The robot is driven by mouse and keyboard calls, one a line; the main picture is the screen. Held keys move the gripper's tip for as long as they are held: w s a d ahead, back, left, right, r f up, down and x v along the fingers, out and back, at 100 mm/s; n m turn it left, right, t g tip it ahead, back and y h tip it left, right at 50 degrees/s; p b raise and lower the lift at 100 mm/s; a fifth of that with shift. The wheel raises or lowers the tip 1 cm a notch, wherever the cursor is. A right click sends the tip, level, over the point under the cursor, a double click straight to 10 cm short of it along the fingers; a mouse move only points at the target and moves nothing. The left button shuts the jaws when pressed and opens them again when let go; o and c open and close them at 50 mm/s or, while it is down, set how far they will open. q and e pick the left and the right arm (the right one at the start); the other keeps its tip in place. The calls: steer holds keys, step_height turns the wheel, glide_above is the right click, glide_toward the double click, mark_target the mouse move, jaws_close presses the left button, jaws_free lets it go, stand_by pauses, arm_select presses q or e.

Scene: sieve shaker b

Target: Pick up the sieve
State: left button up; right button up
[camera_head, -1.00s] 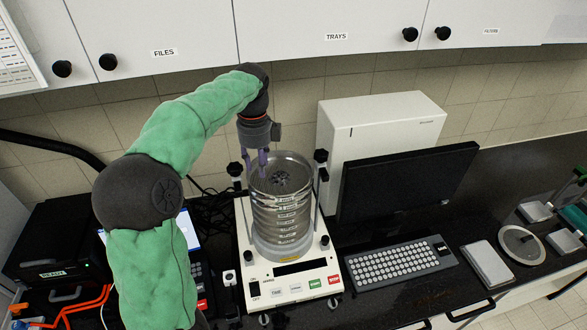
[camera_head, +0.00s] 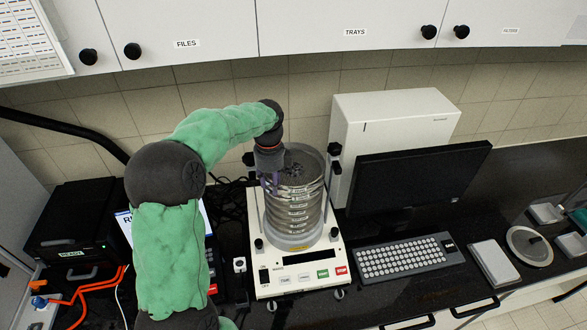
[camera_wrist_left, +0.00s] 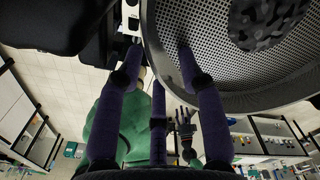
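The sieve stack (camera_head: 296,212), several metal rings, stands on the white sieve shaker (camera_head: 300,272). The top sieve (camera_head: 318,165) holds dark grains; its perforated mesh (camera_wrist_left: 205,30) and rim show in the left wrist view. My left gripper (camera_head: 270,184) is at the stack's upper left side, fingers pointing down. In the left wrist view its purple fingers (camera_wrist_left: 160,52) are spread, one overlapping the mesh and one outside the rim. Contact cannot be told. A small dark claw (camera_wrist_left: 184,122) there may be my right gripper; its state is unclear.
Clamp posts with black knobs (camera_head: 334,149) flank the stack. A white box (camera_head: 395,115) and a black monitor (camera_head: 420,185) stand to the right, with a keyboard (camera_head: 405,256) in front. A black printer-like device (camera_head: 72,228) is at left. Cabinets (camera_head: 340,25) hang above.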

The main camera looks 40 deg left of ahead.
arm_select(q)
steer(key=shift+s, duration=0.15)
steer(key=shift+c, duration=1.2)
jaws_close()
steer(key=shift+r, duration=0.15)
